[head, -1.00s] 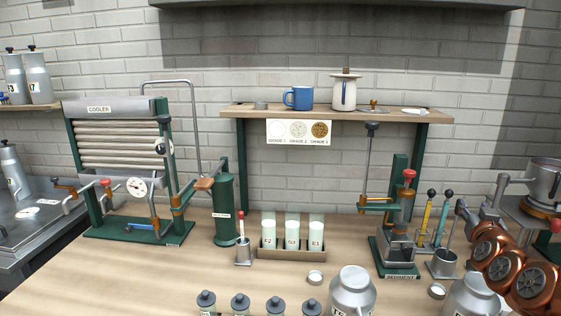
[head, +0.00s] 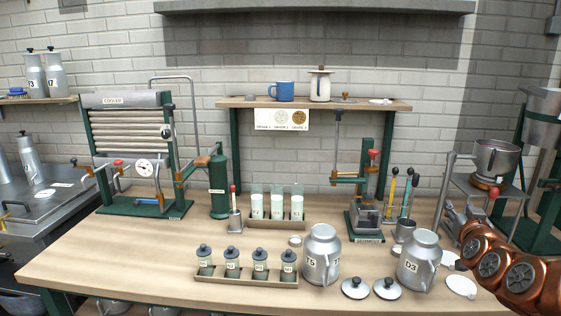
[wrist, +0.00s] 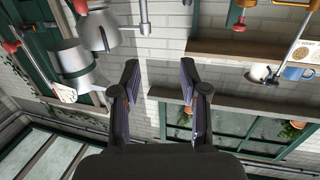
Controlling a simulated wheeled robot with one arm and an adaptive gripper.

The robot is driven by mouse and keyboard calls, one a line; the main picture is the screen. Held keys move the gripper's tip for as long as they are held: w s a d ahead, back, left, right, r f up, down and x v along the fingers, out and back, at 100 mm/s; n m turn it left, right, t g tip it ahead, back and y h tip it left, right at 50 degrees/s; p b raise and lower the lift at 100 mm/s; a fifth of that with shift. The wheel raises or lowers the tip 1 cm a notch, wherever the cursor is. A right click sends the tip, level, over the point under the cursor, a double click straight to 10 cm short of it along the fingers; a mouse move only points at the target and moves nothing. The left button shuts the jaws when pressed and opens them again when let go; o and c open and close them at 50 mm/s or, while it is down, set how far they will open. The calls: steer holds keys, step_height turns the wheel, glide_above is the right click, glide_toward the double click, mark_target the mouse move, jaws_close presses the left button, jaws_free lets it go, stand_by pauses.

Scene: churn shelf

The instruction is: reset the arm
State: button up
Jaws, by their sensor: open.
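My gripper (wrist: 158,85) shows in the wrist view with its two dark fingers spread apart and nothing between them. The wrist view looks tilted, with the wall shelf (wrist: 230,50) and the blue mug (wrist: 297,73) off to the right of the fingers and a metal can (wrist: 78,65) to the left. In the head view my copper-coloured arm shows at the lower right, beside the bench's right end. The gripper itself is out of the head view.
On the bench (head: 120,255) stand two milk cans (head: 321,258) (head: 418,262), a rack of grey jars (head: 240,280), a bottle tray (head: 270,224), the cooler (head: 130,150) and the sediment device (head: 365,210). A separator (head: 495,160) stands near my arm. The front left bench is clear.

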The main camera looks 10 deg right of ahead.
steer(key=w+a+f+n+g+y+b, duration=0.1)
steer(key=w+a+f+n+y, duration=0.15)
steer(key=a+f, duration=0.4)
steer(key=w+a+f+n+g+y+b, duration=0.1)
steer(key=a+f+g+y+b, duration=0.2)
steer(key=a, duration=0.7)
steer(key=s+a+f+n+g+y+b, duration=0.1)
steer(key=s+a+f+g+y, duration=0.1)
steer(key=s+a+f, duration=0.4)
steer(key=s+a+f+n+g+y, duration=0.1)
steer(key=s+a+f+g+y, duration=0.15)
steer(key=a, duration=0.55)
steer(key=s+a+f+g+b, duration=0.2)
steer(key=s+a+g, duration=0.15)
steer(key=s, duration=0.55)
steer(key=s+a+f+g+h+b, duration=0.1)
steer(key=s+a+f+g, duration=0.25)
steer(key=s, duration=0.55)
steer(key=s+a+f+g+b, duration=0.2)
steer(key=s+a, duration=0.2)
steer(key=s, duration=0.5)
steer(key=s+p+v, duration=0.3)
steer(key=p+v, duration=1)
steer(key=shift+w+r+n+t, duration=0.35)
steer(key=shift+w+r, duration=0.05)
steer(key=shift+w, duration=0.15)
